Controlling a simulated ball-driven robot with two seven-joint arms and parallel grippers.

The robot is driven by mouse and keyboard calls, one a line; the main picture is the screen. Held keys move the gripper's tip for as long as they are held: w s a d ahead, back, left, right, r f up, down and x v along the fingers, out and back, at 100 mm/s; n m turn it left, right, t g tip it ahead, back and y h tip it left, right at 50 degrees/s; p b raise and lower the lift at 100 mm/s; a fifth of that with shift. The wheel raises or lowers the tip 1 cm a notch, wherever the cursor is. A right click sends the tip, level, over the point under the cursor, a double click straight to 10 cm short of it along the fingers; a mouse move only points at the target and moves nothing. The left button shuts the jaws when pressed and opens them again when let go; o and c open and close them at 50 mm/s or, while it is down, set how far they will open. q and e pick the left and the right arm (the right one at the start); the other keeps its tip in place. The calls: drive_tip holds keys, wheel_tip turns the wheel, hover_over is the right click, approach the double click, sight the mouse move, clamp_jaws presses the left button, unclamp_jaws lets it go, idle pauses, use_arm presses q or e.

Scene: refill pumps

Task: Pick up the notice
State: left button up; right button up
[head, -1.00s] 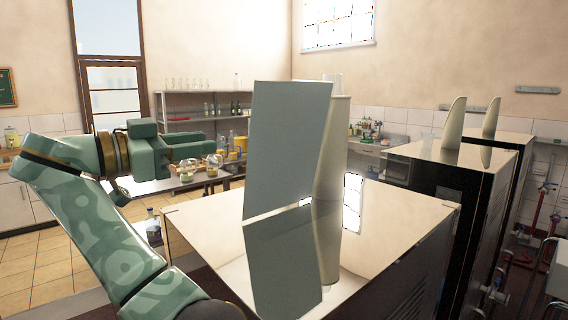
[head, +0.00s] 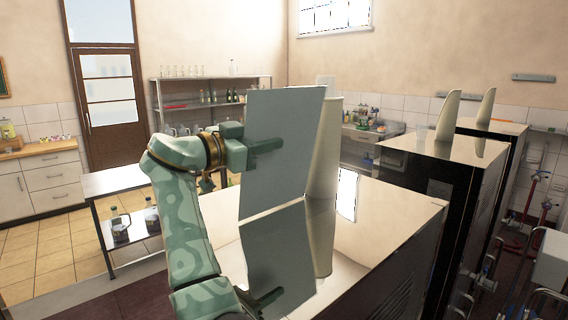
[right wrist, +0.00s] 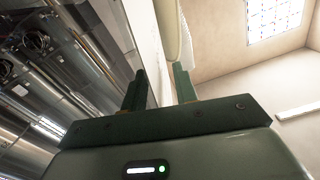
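The notice (head: 285,110) is a thin grey-blue panel standing on edge on a shiny metal cabinet top (head: 385,225), where it is mirrored. My right gripper (head: 268,146) is at its left edge in the head view. One finger lies across its front face; the other is hidden behind it. In the right wrist view the two green fingers (right wrist: 160,72) are apart, with the panel's pale edge (right wrist: 147,45) running between them. I cannot tell whether either finger touches it. My left gripper is not in view.
A tall cream fin (head: 325,150) stands close behind the notice on the same top. More cabinets with similar fins (head: 448,115) stand to the right. A low table with bottles (head: 120,225) is at the left, and a wall shelf is behind.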

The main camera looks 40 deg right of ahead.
drive_tip(key=shift+a, duration=0.15)
clamp_jaws()
idle(1.3)
